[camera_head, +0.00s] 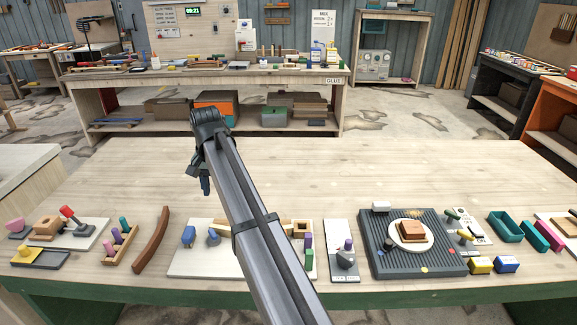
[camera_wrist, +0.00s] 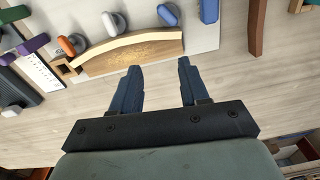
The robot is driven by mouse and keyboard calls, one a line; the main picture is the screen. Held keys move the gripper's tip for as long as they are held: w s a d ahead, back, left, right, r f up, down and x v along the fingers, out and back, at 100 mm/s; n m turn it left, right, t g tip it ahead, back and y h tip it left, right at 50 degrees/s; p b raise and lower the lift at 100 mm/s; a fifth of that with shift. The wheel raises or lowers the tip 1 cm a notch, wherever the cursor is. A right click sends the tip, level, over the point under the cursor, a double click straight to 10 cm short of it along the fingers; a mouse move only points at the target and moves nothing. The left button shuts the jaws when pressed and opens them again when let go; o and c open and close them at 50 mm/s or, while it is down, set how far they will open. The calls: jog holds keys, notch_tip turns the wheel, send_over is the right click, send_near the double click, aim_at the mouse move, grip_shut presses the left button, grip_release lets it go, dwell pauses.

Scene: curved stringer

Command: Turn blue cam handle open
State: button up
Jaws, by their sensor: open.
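The blue cam handle (camera_head: 188,236) stands at the left of a pale fixture board (camera_head: 205,265) on the bench. In the wrist view the blue handle (camera_wrist: 168,14) is at the top, beyond a curved wooden stringer (camera_wrist: 135,52). A grey-white handle (camera_wrist: 112,24) and an orange handle (camera_wrist: 68,46) stand along the stringer's far side. My gripper (camera_head: 205,188) hangs above the bench behind the board. In the wrist view my gripper (camera_wrist: 159,66) is open and empty, its fingers short of the stringer and apart from the blue handle. My arm hides part of the board in the head view.
A dark brown curved strip (camera_head: 151,241) lies left of the board. A peg rack (camera_head: 121,244) is farther left. The back half of the bench is clear.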

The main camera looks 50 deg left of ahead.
jog(key=w+d+m+y, duration=0.1)
jog(key=w+d+m, duration=0.1)
jog(key=w, duration=1)
jog(key=w+d+f+m+t+y, duration=0.1)
jog(key=w+d+m+y, duration=0.1)
jog(key=w, duration=1)
jog(key=shift+d+f+m, duration=0.15)
jog(key=shift+f+m, duration=0.15)
jog(key=shift+w, duration=0.1)
jog(key=shift+c, duration=0.4)
jog(key=shift+c, duration=1)
jog(key=s+a+r+n, duration=0.15)
jog(key=s+a, duration=0.35)
jog(key=s, duration=0.6)
jog(key=s+a+r+n, duration=0.15)
jog(key=s+a, duration=0.35)
jog(key=s, duration=0.5)
jog(key=n+g+h, duration=0.1)
jog(key=n+h, duration=0.2)
jog(key=n, duration=0.6)
send_over(212, 231)
jog(key=f, duration=0.1)
notch_tip(212, 231, down, 14)
jog(key=shift+d+r, duration=0.1)
